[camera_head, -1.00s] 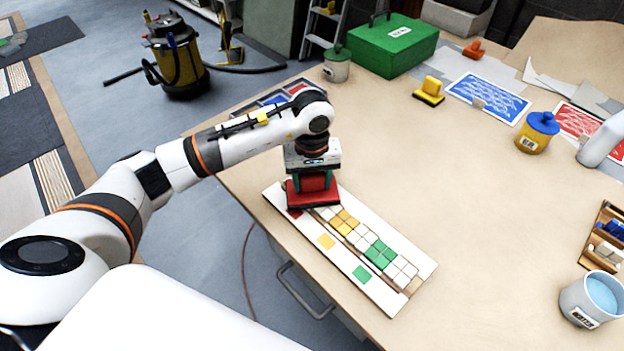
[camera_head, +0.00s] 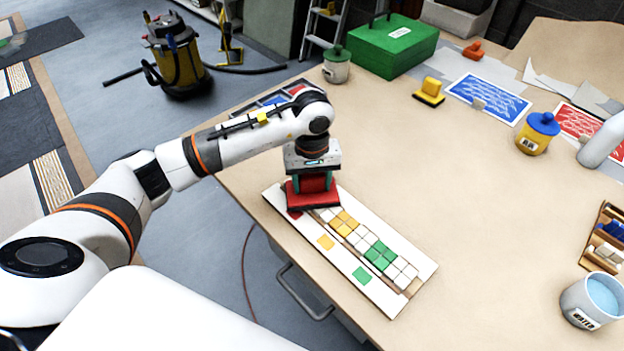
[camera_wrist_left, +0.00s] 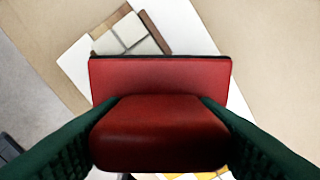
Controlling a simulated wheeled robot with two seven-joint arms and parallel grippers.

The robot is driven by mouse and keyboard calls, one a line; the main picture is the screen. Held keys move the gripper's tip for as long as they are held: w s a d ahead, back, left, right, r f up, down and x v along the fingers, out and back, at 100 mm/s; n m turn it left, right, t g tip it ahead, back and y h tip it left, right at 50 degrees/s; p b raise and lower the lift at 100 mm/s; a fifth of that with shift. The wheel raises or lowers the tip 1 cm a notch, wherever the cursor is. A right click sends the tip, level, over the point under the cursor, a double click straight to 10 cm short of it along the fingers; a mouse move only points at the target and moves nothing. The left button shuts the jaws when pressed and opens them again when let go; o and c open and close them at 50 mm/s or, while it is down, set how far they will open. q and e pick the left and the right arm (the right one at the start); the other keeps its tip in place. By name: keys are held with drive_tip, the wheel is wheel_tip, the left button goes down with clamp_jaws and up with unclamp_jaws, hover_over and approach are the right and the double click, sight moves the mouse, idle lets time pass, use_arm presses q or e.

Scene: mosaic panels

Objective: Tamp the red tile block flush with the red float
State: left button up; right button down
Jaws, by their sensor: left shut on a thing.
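My left gripper (camera_head: 313,181) is shut on the red float (camera_head: 312,198), gripping its handle with the flat base facing down. The float also fills the middle of the left wrist view (camera_wrist_left: 160,75), with a green finger on either side. It is over the upper-left end of the white mosaic panel (camera_head: 345,274). The red tile block is hidden under the float; only a red mark (camera_head: 294,214) on the panel shows beside it. I cannot tell whether the float touches the tiles. Yellow (camera_head: 344,223), green (camera_head: 380,256) and white tiles (camera_head: 401,274) run along the panel. My right gripper is not in view.
A yellow float (camera_head: 429,92) stands farther back on the table. A green box (camera_head: 392,45), a blue-lidded pot (camera_head: 538,132), a grey bucket (camera_head: 590,301) and a wooden tile rack (camera_head: 606,240) stand around.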

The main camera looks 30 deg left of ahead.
use_arm(q)
drive_tip(key=shift+r+p, duration=0.3)
drive_tip(key=shift+r, duration=0.45)
drive_tip(key=shift+r+p, duration=1)
drive_tip(key=shift+r, duration=1.65)
drive_tip(key=shift+w, duration=0.1)
